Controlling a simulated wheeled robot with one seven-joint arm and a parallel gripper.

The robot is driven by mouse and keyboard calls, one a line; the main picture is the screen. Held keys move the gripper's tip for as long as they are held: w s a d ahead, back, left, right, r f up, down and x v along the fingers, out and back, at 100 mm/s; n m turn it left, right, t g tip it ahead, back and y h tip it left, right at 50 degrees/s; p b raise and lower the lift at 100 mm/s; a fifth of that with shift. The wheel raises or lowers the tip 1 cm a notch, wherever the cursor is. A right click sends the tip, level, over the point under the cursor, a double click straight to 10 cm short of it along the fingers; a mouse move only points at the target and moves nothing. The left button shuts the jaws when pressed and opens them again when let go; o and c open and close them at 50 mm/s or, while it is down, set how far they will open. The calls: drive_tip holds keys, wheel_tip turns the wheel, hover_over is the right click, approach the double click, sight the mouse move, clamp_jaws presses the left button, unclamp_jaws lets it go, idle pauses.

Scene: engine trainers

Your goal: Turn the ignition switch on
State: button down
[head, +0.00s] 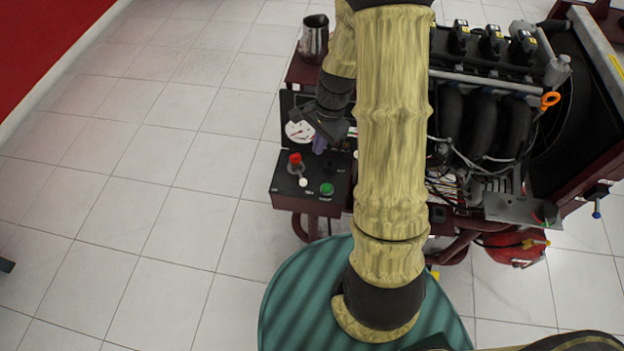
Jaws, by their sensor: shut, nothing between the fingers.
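The black control box (283,190) of the engine trainer stands left of my arm. On its sloped top are a red upright switch (295,161), a small white round knob (303,182) and a green button (327,189). The labels are too small to read, so I cannot tell for sure which control is the ignition switch. My gripper (319,146) is shut and empty, pointing down just above the back of the panel, right of and behind the red switch. It hides part of the panel, and my arm covers the panel's right side.
A white-faced gauge (298,131) sits behind the panel, left of my gripper. A metal jug (313,38) stands farther back. The engine (480,115) with hoses and wires fills the right. A red tank (512,247) is below it. The tiled floor (150,220) at left is free.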

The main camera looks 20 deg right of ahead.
sight(297, 171)
drive_tip(key=shift+w+d+f+m, duration=0.15)
drive_tip(key=shift+f+m, duration=0.1)
drive_tip(key=shift+f, duration=0.25)
drive_tip(key=shift+w+d+f+m, duration=0.1)
drive_tip(key=shift+f+m, duration=0.15)
drive_tip(key=shift+f, duration=0.2)
drive_tip(key=b+x, duration=0.1)
drive_tip(key=x, duration=0.9)
drive_tip(key=shift+a, duration=0.15)
